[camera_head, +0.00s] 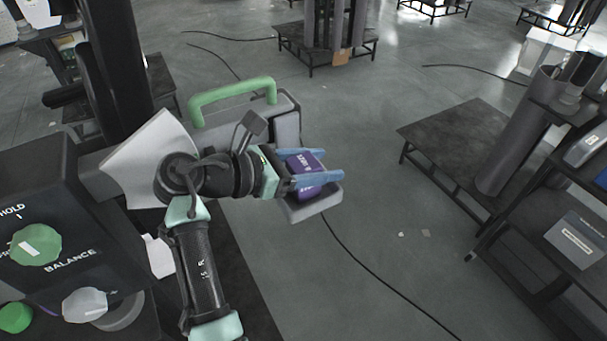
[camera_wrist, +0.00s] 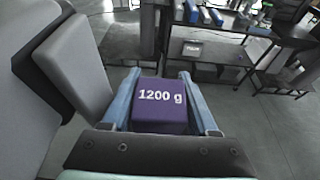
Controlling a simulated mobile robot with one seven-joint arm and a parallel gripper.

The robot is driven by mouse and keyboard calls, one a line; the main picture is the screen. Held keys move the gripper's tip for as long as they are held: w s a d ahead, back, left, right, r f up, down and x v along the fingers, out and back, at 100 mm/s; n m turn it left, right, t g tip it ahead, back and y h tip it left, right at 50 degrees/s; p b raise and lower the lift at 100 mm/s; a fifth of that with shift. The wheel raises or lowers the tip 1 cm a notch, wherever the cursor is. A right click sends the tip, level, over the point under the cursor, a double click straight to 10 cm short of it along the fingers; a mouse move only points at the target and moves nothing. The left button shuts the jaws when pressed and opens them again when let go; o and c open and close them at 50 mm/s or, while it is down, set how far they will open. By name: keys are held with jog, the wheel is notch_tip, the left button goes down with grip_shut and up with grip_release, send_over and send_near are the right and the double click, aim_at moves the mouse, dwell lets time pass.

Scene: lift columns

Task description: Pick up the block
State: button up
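The block is purple with white "1200 g" lettering. It sits on a grey ledge (camera_head: 318,206) in the head view, and its purple body (camera_head: 305,166) is partly covered by my fingers. In the wrist view the block (camera_wrist: 160,112) is centred between my two blue fingers. My gripper (camera_head: 325,163) reaches from the left with one finger on each side of the block. In the wrist view my gripper (camera_wrist: 160,75) is open around the block, with narrow gaps beside its near part. Contact nearer the fingertips is hard to judge.
A grey housing with a green handle (camera_head: 232,92) stands just behind the block. A black control box (camera_head: 45,215) with a green knob is at the left. A dark shelf (camera_head: 560,235) and a low platform (camera_head: 455,140) stand at the right. Open floor lies between.

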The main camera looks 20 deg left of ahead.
grip_shut()
jog(key=shift+w+r, duration=0.1)
jog(key=shift+r, duration=0.1)
jog(key=shift+r, duration=0.1)
